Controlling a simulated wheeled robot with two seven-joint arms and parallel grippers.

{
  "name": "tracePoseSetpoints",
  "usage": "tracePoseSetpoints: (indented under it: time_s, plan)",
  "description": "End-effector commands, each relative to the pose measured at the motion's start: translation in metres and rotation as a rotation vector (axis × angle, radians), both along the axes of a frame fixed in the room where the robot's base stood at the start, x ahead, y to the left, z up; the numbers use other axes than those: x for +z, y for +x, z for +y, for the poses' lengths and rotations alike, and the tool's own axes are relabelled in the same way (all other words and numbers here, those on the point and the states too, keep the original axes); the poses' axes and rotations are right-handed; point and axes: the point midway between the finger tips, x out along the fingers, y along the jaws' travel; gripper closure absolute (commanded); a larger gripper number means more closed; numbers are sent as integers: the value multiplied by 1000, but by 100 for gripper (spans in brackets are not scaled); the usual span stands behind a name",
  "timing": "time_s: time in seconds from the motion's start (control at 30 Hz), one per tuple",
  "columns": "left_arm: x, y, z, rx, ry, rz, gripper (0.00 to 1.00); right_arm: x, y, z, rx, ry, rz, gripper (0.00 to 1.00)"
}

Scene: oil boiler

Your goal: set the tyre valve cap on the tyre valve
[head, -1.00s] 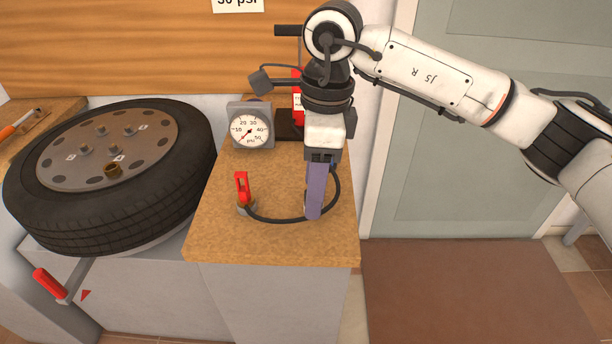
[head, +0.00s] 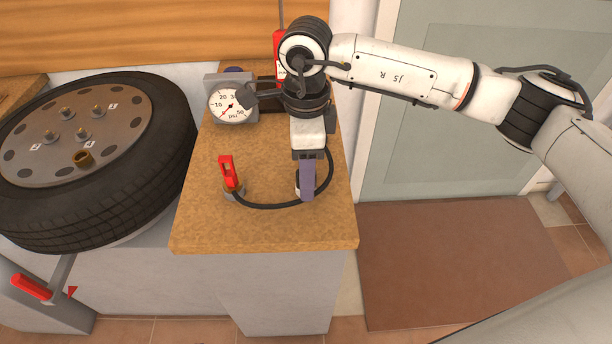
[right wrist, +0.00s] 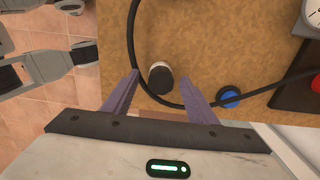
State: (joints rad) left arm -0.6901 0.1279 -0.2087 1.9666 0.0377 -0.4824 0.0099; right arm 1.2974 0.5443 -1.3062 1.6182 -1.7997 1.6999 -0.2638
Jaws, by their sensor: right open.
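The tyre (head: 150,200) lies flat on its rim at the left in the head view. A short brown-brass stem (head: 83,158) on the wheel disc's near side looks like the valve. My right gripper (head: 306,196) points down over the wooden worktop, open. In the right wrist view its purple fingers (right wrist: 159,90) spread around a small upright cylinder (right wrist: 160,77) with a dark top and pale side, possibly the cap. I cannot tell whether they touch it. In the head view a finger hides most of this cylinder (head: 298,189). My left gripper is out of view.
A black hose (head: 265,206) loops beside the cylinder from a red-levered fitting (head: 228,172). A pressure gauge (head: 230,101) stands at the back. A blue round object (right wrist: 229,97) lies behind my right finger. A red-handled lever (head: 32,287) projects below the tyre. The worktop's front is clear.

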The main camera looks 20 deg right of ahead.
Motion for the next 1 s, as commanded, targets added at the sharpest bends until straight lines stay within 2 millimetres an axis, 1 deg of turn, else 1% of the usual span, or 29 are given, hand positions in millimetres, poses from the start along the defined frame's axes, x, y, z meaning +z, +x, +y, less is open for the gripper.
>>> tracePoseSetpoints:
  time_s: [0.03, 0.1, 0.3, 0.33, 0.47, 0.5, 0.6, 0.87, 0.97, 1.0]
  plan:
    - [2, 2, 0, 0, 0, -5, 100, -7, 0, 0, -2, 1, 2, 48]
    - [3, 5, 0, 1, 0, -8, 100, -14, 0, 0, -2, 0, 1, 48]
    - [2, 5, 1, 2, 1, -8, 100, -15, 1, 0, -1, 1, -1, 48]
    - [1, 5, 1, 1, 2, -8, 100, -15, 1, 0, -1, 1, -1, 49]
    - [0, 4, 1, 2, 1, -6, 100, -15, 1, 0, -1, 1, -1, 71]
    - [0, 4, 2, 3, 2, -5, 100, -15, 1, 0, -1, 1, -1, 78]
    - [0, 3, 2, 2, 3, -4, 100, -15, 1, 0, -1, 1, -1, 92]
    - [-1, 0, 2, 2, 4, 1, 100, -11, 1, 0, -1, 1, -2, 92]
    - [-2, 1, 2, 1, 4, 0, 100, 0, 2, 1, 0, 3, -5, 92]
    - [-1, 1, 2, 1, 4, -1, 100, 7, 2, 0, 0, 2, -6, 92]
